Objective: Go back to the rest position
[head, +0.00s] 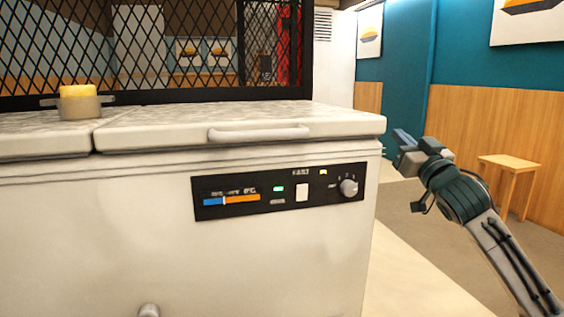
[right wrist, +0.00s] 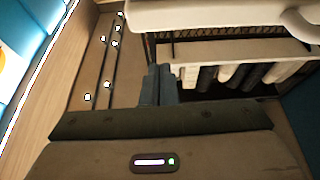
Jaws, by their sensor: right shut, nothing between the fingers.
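My right gripper (head: 404,138) is raised to the right of the white chest freezer (head: 120,215), close to its right front corner and apart from it as far as I can tell. Its fingers are together with nothing between them. The shut fingers also show in the right wrist view (right wrist: 158,84). My left gripper is not in the head view.
The freezer lid has a handle (head: 258,133), and a control panel (head: 280,190) is on the front. A small pot with yellow contents (head: 78,103) stands on the lid. Black mesh (head: 190,50) rises behind. A wooden stool (head: 508,170) stands right; floor between is clear.

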